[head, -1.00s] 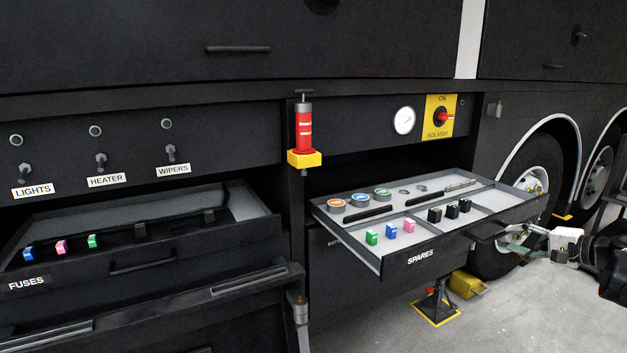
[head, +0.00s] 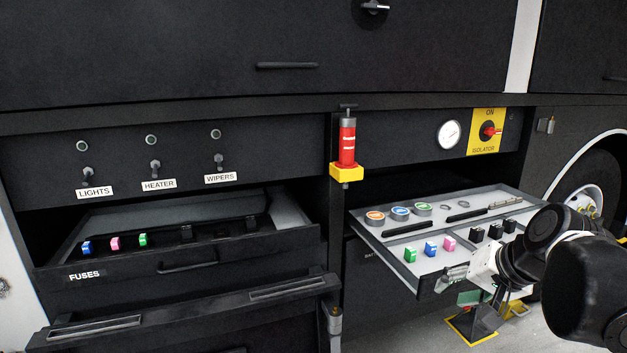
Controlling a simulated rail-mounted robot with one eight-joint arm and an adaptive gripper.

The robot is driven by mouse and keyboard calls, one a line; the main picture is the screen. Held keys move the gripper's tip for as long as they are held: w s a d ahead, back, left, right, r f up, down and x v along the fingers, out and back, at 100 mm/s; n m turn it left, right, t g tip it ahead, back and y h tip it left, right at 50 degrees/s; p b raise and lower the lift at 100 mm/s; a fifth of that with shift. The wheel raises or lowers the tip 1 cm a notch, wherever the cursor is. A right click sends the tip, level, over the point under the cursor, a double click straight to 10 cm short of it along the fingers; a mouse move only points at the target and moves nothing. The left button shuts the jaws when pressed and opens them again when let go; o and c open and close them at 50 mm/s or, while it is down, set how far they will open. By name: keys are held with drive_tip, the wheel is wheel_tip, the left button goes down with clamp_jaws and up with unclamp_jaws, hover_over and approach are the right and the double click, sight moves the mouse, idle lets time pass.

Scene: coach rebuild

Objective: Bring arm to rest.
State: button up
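My gripper (head: 457,281) is at the front of the SPARES drawer (head: 375,248), and my arm comes in from the right edge. Its grey finger parts overlap the drawer front in the picture and hide the SPARES label. A small green patch shows just below them; I cannot tell whether it belongs to the gripper. The finger gap is too small and covered to judge, and I see nothing clearly held. I cannot tell whether the gripper touches the drawer.
The pulled-out spares drawer holds green, blue, pink and black fuses and round discs. The FUSES drawer (head: 190,264) is also out at left. A red cylinder (head: 347,142) stands on a yellow bracket. A yellow-based stand (head: 474,328) is on the floor below.

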drive_tip(key=s+a+f+n+h+p, duration=0.1)
drive_tip(key=s+a+n, duration=0.4)
drive_tip(key=s, duration=0.7)
drive_tip(key=shift+s+a+f+h+p, duration=0.25)
drive_tip(key=shift+a+f+h+p, duration=0.1)
drive_tip(key=shift+a+h, duration=0.4)
